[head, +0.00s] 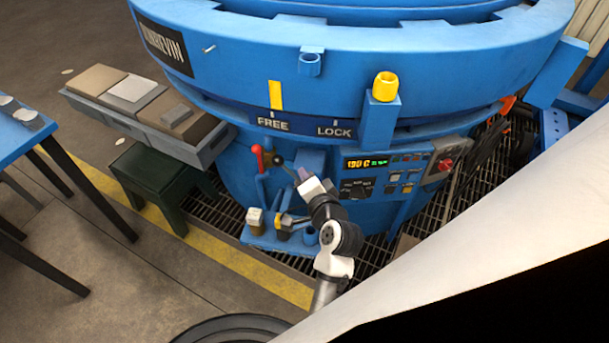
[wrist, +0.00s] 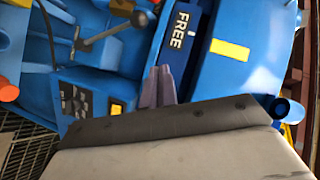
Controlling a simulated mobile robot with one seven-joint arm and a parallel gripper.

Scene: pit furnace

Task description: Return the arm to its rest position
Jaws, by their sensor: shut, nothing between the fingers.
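My gripper (head: 308,183) is in front of the blue pit furnace (head: 250,190), just right of a red-knobbed lever (head: 257,155) and left of the control panel (head: 390,170). In the wrist view my gripper (wrist: 158,72) shows as two purplish-grey fingers, shut together with nothing between them. The fingers appear close to the furnace front, near the FREE label (wrist: 180,30); I cannot tell the exact gap. A dark-knobbed lever (wrist: 138,19) shows up and left of the fingers. My arm reaches up from the bottom middle of the head view.
A small blue shelf (head: 262,240) with several fittings juts out below my gripper. A grey tray unit (head: 150,120) and a dark green stool (head: 160,175) stand to the left. A blue table (head: 25,140) is at the far left. The floor between the table and the yellow line is open.

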